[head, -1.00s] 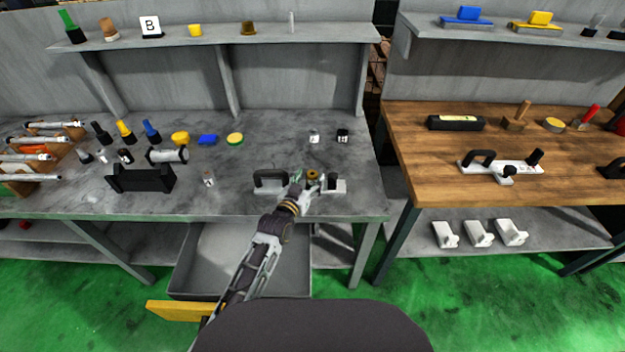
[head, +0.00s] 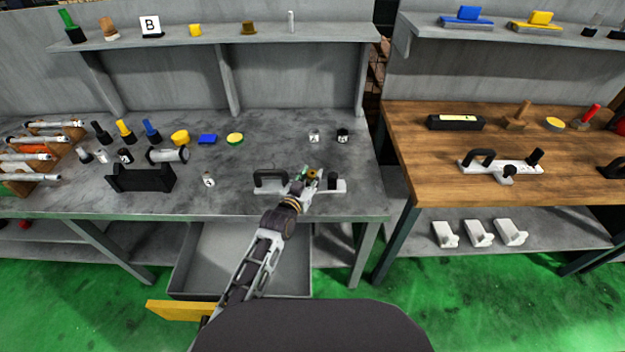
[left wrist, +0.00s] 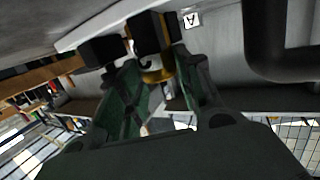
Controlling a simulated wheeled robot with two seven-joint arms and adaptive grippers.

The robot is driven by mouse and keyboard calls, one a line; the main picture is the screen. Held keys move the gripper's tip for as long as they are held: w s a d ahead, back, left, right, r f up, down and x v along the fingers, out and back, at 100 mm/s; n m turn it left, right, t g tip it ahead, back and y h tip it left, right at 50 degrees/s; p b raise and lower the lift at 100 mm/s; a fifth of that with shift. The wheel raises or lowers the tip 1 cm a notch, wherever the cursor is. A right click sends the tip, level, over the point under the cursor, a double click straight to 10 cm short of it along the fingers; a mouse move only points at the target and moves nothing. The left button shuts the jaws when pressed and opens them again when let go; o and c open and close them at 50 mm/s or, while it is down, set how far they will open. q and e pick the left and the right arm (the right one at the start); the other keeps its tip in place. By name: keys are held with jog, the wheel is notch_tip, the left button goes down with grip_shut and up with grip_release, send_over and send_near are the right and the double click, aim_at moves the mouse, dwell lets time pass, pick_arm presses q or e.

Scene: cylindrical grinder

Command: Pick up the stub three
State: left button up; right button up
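No number that marks stub three is readable. Small labelled cylinders stand on the grey bench: one at front left (head: 209,179), and a pale one (head: 314,136) and a dark-topped one (head: 342,135) at the back right. My left gripper (head: 307,175) is over a white fixture (head: 270,188) with a black handle and a black post (head: 332,181). A brass-coloured round part (head: 312,174) is at its fingertips. In the left wrist view, the fingers stand apart on either side of a dark cylinder (left wrist: 148,32) with a brass ring (left wrist: 157,76); contact is unclear. My right gripper is out of view.
A black cradle (head: 142,180) stands left on the bench, with several coloured items behind it. A similar white fixture (head: 480,165) is on the wooden table. A drawer (head: 240,270) hangs open below.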

pick_arm(q)
jog(key=c, duration=0.5)
jog(key=shift+r, duration=0.15)
grip_shut()
jog(key=shift+r, duration=0.8)
notch_tip(320, 180, up, 8)
jog(key=shift+r, duration=0.2)
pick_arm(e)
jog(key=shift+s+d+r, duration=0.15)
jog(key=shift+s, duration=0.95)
